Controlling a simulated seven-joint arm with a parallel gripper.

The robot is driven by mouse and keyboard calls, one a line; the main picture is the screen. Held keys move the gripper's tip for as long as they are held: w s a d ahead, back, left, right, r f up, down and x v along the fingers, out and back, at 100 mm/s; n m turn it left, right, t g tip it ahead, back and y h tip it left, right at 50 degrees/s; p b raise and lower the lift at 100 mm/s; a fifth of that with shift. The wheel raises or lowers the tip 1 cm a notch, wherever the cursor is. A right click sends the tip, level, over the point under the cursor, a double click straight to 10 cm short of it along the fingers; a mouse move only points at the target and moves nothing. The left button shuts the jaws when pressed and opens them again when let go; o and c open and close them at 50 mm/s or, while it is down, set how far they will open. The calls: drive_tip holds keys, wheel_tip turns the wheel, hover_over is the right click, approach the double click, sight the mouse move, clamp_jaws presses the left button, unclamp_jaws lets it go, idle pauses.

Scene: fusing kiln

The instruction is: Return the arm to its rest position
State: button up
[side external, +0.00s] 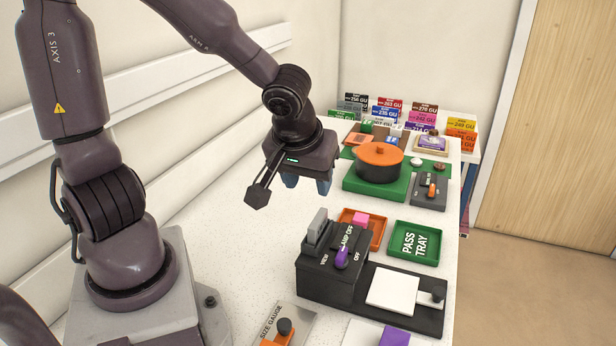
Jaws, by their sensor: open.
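My arm is raised and bent over the white speckled worktop (235,262). My gripper (307,184) hangs above the worktop, left of the orange-lidded pot and behind the black viewer box. Its blue fingertips point down and stand apart, with nothing seen between them. A dark bracket with a small block sticks out at the gripper's left side. The gripper appears clear of everything around it.
A black viewer box (325,275) with a purple switch stands at front. Behind it are an orange tray (376,236) with a pink piece and a green pass tray (413,243). An orange-lidded pot (378,163) sits on a green base. The left worktop is mostly clear beside the wall.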

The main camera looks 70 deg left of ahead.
drive_tip(key=s+d+r+m+h, duration=0.3)
drive_tip(key=s+d+m, duration=0.2)
drive_tip(key=m, duration=0.4)
drive_tip(key=s+a+r+t, duration=0.2)
drive_tip(key=s+a+r, duration=0.1)
drive_tip(key=r, duration=0.4)
drive_tip(key=shift+s+a+r, duration=0.15)
drive_tip(key=shift+s+r, duration=0.1)
drive_tip(key=shift+r, duration=0.15)
